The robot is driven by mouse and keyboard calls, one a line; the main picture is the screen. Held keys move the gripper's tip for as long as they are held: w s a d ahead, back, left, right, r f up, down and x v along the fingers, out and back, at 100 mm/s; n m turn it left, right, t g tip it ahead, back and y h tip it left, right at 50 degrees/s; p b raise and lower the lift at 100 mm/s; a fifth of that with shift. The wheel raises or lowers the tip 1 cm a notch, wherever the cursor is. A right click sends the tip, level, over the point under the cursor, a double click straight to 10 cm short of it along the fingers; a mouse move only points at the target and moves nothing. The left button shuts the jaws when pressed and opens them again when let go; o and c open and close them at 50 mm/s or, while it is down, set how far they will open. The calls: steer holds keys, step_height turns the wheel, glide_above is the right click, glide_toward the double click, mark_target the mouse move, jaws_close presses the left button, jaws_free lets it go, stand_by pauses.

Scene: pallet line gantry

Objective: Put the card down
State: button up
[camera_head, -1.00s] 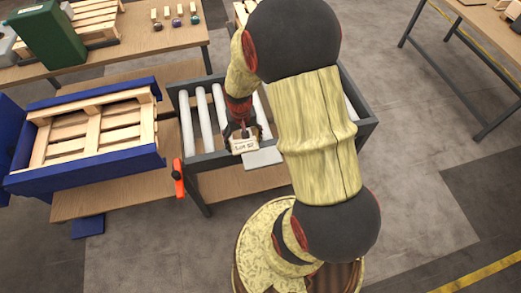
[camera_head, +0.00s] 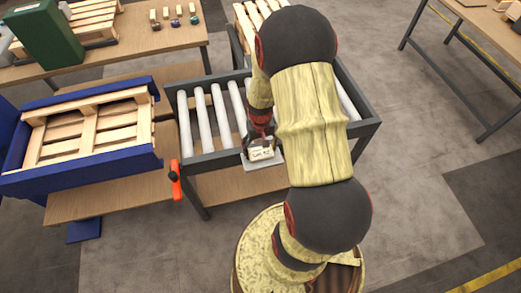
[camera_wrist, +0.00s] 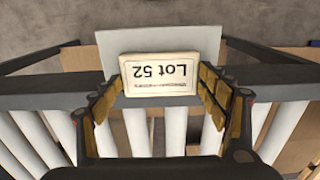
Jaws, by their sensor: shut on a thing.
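The card (camera_head: 261,154) is a cream block marked "Lot 52". It also shows in the wrist view (camera_wrist: 158,74), upside down, between the two finger pads. My gripper (camera_head: 260,146) is shut on it at the front rail of the roller conveyor. In the wrist view my gripper (camera_wrist: 160,95) has one pad at each side of the card. A pale grey plate (camera_head: 265,165) sits at the front rail, behind and below the card in the picture; it also shows in the wrist view (camera_wrist: 112,48). I cannot tell whether the card touches the plate.
The roller conveyor (camera_head: 201,112) has white rollers and a dark frame. A red-orange handle (camera_head: 175,181) hangs at its left front corner. A blue-framed pallet stand (camera_head: 85,180) is at left. A table (camera_head: 130,48) with a green bin (camera_head: 48,38) stands behind.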

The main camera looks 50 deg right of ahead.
mark_target(260, 151)
steer(key=shift+f, duration=0.15)
steer(key=o, duration=1.1)
steer(key=shift+o, duration=0.2)
step_height(260, 151, up, 12)
steer(key=r+p, duration=0.1)
steer(key=p, duration=0.3)
steer(key=w+a+r+n+t, duration=0.2)
steer(key=a+r, duration=0.7)
steer(key=r, duration=0.5)
steer(key=s+a+r+n+t, duration=0.3)
steer(key=s+a+r+n, duration=0.1)
steer(key=s+a+r, duration=0.6)
steer(key=a+r, duration=0.3)
steer(key=a, duration=0.1)
steer(key=shift+r+t, duration=0.3)
steer(key=shift+r, duration=0.05)
steer(key=shift+w, duration=0.1)
